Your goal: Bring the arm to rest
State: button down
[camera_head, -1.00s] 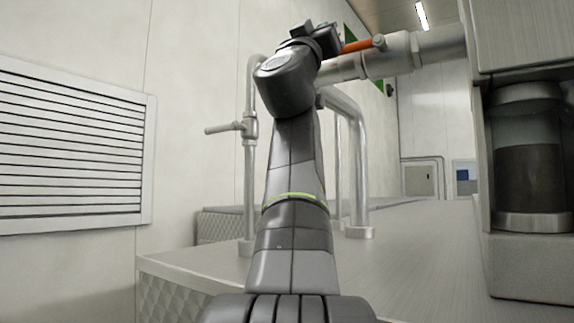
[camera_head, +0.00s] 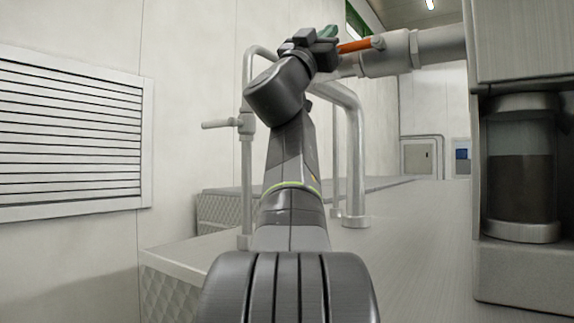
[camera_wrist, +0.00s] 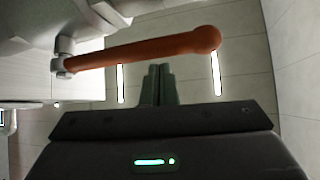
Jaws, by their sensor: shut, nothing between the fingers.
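My grey arm rises up the middle of the head view and bends at the top, where my gripper (camera_head: 328,32) sits by the pipe. In the wrist view my gripper (camera_wrist: 158,70) shows two dark green fingers pressed together, with nothing between them. An orange lever (camera_head: 355,46) on the pipe valve is just right of my gripper in the head view. In the wrist view the orange lever (camera_wrist: 145,50) crosses just above the fingertips, with a small visible gap. Whether any part of my wrist touches the pipe cannot be told.
A thick metal pipe (camera_head: 385,58) runs to a cabinet (camera_head: 523,40) on the right, which holds a glass vessel (camera_head: 522,170). Thin upright pipes with a side handle (camera_head: 218,124) stand behind my arm. A louvred vent (camera_head: 70,138) is on the left wall. The metal top (camera_head: 420,225) is bare.

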jog(key=r+m+g+h+p, duration=0.1)
jog(key=m+g+p, duration=0.1)
jog(key=r+m+g+h+p, duration=0.1)
jog(key=m+g+p, duration=0.1)
jog(key=m+p, duration=0.1)
jog(key=d+r+m+g+p, duration=0.1)
jog(key=m+g+p, duration=0.1)
jog(key=p, duration=0.1)
jog(key=shift+s+r+m+g+h, duration=0.1)
jog(key=shift+s+m+g+h, duration=0.2)
jog(key=shift+s+h, duration=0.1)
jog(key=shift+d+m+g+p, duration=0.1)
jog(key=shift+m+g+p, duration=0.2)
jog(key=shift+g+p, duration=0.25)
jog(key=shift+s, duration=0.1)
